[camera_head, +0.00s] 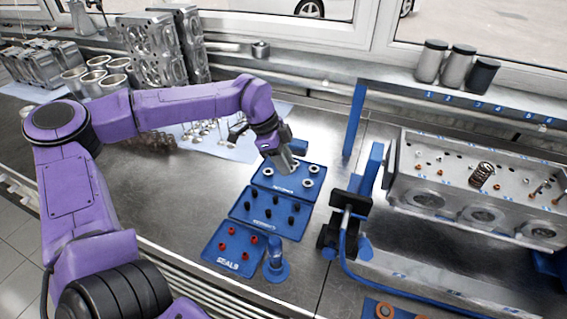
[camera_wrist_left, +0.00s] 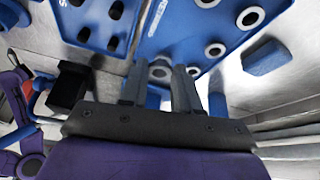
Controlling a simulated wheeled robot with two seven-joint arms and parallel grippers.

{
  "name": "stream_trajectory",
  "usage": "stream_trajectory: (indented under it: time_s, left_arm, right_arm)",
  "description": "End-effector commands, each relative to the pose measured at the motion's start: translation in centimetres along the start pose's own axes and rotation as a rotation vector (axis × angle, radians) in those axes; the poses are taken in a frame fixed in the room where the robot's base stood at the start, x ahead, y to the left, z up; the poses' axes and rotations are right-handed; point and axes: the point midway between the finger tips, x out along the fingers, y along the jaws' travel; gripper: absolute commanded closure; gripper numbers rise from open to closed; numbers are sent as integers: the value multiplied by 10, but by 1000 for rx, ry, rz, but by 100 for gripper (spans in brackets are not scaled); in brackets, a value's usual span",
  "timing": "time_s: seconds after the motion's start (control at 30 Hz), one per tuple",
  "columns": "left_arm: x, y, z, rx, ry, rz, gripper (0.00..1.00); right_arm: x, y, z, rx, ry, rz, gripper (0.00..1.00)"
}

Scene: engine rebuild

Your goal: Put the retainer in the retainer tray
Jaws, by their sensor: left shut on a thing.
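The blue retainer tray (camera_head: 287,184) lies at the back of a row of three blue trays on the metal bench. Several pale ring-shaped retainers (camera_head: 308,183) sit on it. My left gripper (camera_head: 284,166) points down over this tray, between the rings. In the left wrist view, its two fingers (camera_wrist_left: 161,84) are shut on a small grey round retainer (camera_wrist_left: 160,71), seen against the blue tray (camera_wrist_left: 176,40). I cannot tell whether the held retainer touches the tray. My right gripper is not in view.
The tray with dark parts (camera_head: 262,226) and the seals tray (camera_head: 222,261) lie in front. A blue post (camera_head: 275,268) stands beside them. A black-and-blue fixture (camera_head: 345,222) stands to the right, before the cylinder head (camera_head: 440,190) with a spring (camera_head: 482,175). Valves lie on a sheet behind.

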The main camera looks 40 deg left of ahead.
Motion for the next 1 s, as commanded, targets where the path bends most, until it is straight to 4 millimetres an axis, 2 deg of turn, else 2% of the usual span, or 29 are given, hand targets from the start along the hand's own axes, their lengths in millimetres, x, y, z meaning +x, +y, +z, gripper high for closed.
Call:
stream_trajectory:
  time_s: [0.23,0.4,0.6,0.63,0.7,1.0]
  left_arm:
    - [23,-24,21,-1,-2,0,97]
    - [48,-24,30,1,0,0,97]
    - [51,-24,31,2,2,-3,97]
    - [51,-24,32,2,1,-3,62]
    - [51,-24,31,2,1,-3,43]
    - [49,-24,31,2,2,-3,43]
  right_arm:
    - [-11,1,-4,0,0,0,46]
    - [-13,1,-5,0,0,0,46]
    - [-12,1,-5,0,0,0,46]
    - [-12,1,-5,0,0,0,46]
    - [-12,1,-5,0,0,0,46]
    - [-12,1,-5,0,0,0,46]
